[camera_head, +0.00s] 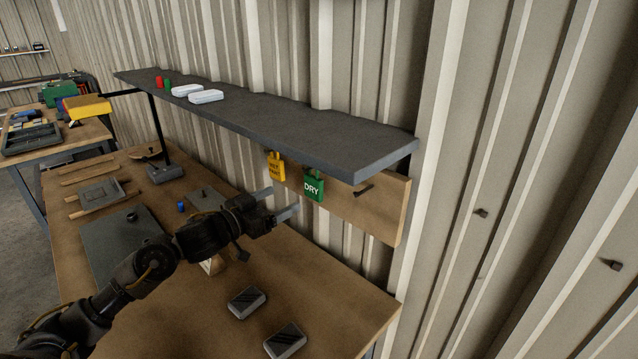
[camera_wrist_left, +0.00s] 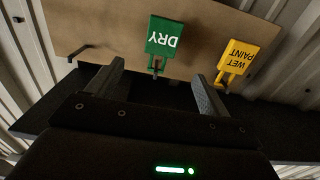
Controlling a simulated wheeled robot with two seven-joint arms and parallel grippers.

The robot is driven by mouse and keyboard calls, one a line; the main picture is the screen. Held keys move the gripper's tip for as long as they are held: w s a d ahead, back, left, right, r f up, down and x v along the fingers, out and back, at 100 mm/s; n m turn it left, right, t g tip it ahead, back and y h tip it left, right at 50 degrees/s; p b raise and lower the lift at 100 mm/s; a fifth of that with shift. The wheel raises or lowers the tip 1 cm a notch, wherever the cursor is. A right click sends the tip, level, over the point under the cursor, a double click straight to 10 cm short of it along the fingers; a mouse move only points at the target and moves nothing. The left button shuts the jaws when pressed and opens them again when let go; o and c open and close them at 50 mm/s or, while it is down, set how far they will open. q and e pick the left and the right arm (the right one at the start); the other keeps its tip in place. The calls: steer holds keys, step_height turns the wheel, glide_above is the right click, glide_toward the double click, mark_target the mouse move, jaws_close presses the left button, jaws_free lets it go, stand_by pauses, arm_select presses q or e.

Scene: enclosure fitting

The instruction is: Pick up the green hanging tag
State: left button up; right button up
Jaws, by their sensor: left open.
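The green hanging tag (camera_head: 314,187), marked DRY, hangs on the wooden board under the dark shelf in the head view. It also shows upside down in the left wrist view (camera_wrist_left: 164,40). My left gripper (camera_head: 284,201) is open, with its fingers pointing at the board. In the left wrist view the gripper (camera_wrist_left: 158,82) has its two fingers apart, and the tag's narrow hook end shows between them, with its body farther out. The fingers appear clear of the tag. My right gripper is not in view.
A yellow WET PAINT tag (camera_head: 275,167) hangs beside the green one. The dark shelf (camera_head: 300,133) juts out above both tags. An empty peg (camera_head: 364,191) sits right of the green tag. Two grey boxes (camera_head: 247,303) (camera_head: 285,341) lie on the workbench (camera_head: 345,318) below.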

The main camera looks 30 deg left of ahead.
mark_target(311, 183)
arm_select(q)
steer(key=x, duration=0.2)
steer(key=p+x, duration=0.2)
steer(key=x, duration=0.1)
steer(key=shift+w+r, duration=0.25)
steer(key=shift+w, duration=0.15)
steer(key=x, duration=0.1)
steer(key=p+x, duration=0.1)
steer(key=x, duration=0.1)
steer(key=p+x, duration=0.1)
steer(key=shift+w+d+f, duration=0.15)
steer(key=shift+w+f, duration=0.05)
steer(key=shift+f, duration=0.1)
steer(key=shift+s, duration=0.1)
steer(key=shift+c, duration=0.3)
steer(key=c, duration=1)
steer(key=shift+r, duration=0.1)
